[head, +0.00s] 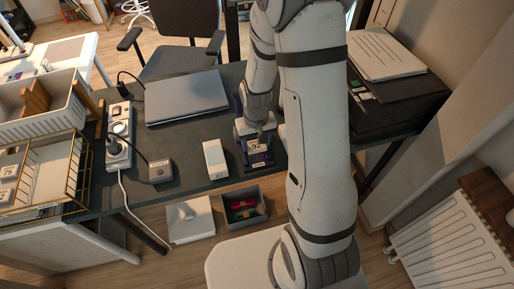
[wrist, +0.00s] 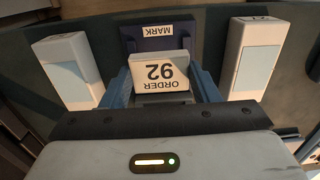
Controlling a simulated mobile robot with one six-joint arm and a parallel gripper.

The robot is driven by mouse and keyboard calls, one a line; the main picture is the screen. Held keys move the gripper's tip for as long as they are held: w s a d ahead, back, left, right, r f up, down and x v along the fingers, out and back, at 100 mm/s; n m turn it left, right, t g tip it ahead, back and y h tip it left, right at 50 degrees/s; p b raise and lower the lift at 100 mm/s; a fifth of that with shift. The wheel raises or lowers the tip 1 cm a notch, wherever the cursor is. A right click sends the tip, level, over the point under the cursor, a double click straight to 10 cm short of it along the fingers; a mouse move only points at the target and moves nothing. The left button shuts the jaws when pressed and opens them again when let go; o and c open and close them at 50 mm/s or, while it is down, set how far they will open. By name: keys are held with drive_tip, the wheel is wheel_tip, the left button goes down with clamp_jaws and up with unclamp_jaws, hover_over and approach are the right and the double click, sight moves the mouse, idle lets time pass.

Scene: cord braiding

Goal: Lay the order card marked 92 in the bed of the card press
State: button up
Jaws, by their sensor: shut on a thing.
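The order card (wrist: 160,72) is a small white block reading "ORDER 92", upside down in the wrist view. It also shows in the head view (head: 257,147). My gripper (wrist: 162,86) is shut on it, with a blue finger at each side. A dark blue body labelled MARK (wrist: 160,43), which looks like the card press, is just beyond the card. In the head view the dark blue press (head: 244,153) stands near the table's front edge, under my gripper. The press bed is mostly hidden, and I cannot tell whether the card touches it.
A white box with a pale panel (wrist: 68,68) stands left of the press, and another (wrist: 252,60) stands right. A closed laptop (head: 187,97), a power strip (head: 119,135) and a small grey box (head: 161,171) are farther left. A grey bin (head: 262,213) sits below the front edge.

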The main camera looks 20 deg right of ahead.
sight(256, 145)
wheel_tip(256, 145, down, 4)
drive_tip(key=shift+f, duration=0.2)
drive_tip(key=shift+f+b, duration=0.45)
drive_tip(key=shift+f, duration=0.2)
drive_tip(key=o, duration=1)
drive_tip(key=shift+c, duration=0.2)
drive_tip(key=shift+r, duration=0.1)
